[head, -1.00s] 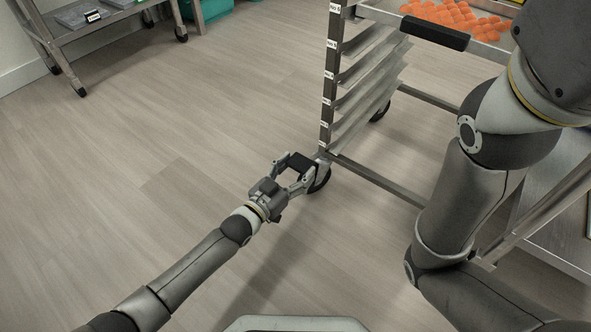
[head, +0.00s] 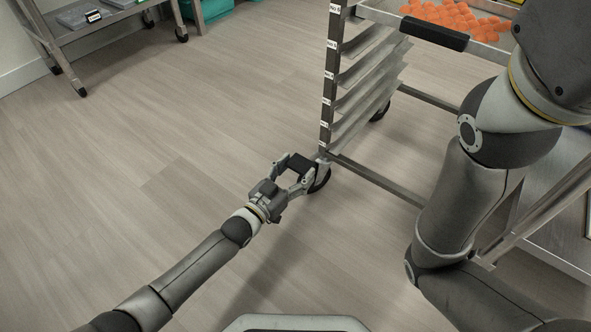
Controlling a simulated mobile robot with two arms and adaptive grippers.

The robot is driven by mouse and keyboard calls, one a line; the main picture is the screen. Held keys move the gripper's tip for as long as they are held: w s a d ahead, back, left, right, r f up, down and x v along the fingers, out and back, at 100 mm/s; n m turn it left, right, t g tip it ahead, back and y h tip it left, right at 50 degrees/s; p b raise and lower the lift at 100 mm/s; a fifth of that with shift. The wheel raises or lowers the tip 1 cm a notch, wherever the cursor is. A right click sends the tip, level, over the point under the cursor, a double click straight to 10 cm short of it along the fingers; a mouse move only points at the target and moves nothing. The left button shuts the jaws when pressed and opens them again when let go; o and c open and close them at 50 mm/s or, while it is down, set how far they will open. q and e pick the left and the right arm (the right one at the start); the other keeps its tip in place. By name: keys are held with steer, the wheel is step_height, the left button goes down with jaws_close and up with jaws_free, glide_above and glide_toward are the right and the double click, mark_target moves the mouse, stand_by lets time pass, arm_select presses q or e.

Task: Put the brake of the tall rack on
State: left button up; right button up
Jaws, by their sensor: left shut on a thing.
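The tall rack (head: 328,85) stands upright at the upper middle, a grey metal frame with labelled shelf levels and several angled trays. Its near caster (head: 322,178) has a dark wheel on the floor at the foot of the near left post. My left gripper (head: 304,172) is low at this caster, to its left and touching it. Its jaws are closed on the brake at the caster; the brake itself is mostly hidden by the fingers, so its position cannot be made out. My right arm shows at the right, but its gripper is out of view.
A tray of orange gummies (head: 455,17) and a black handle bar (head: 434,33) are at the top right. A metal table (head: 560,215) is at the right edge. A wheeled shelf cart (head: 75,35) and teal bins (head: 218,9) are at the upper left. The floor at left is clear.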

arm_select(q)
steer(key=f, duration=0.4)
steer(key=shift+s+a+f+b, duration=0.15)
steer(key=shift+s+f+b, duration=0.1)
steer(key=shift+s+b, duration=0.1)
steer(key=shift+f, duration=0.3)
steer(key=shift+r, duration=0.1)
steer(key=o, duration=1.2)
steer(key=shift+w, duration=0.1)
steer(key=shift+o, duration=1.3)
steer(key=shift+w+d, duration=0.1)
steer(key=shift+d, duration=0.1)
steer(key=shift+r, duration=0.15)
steer(key=shift+a, duration=0.1)
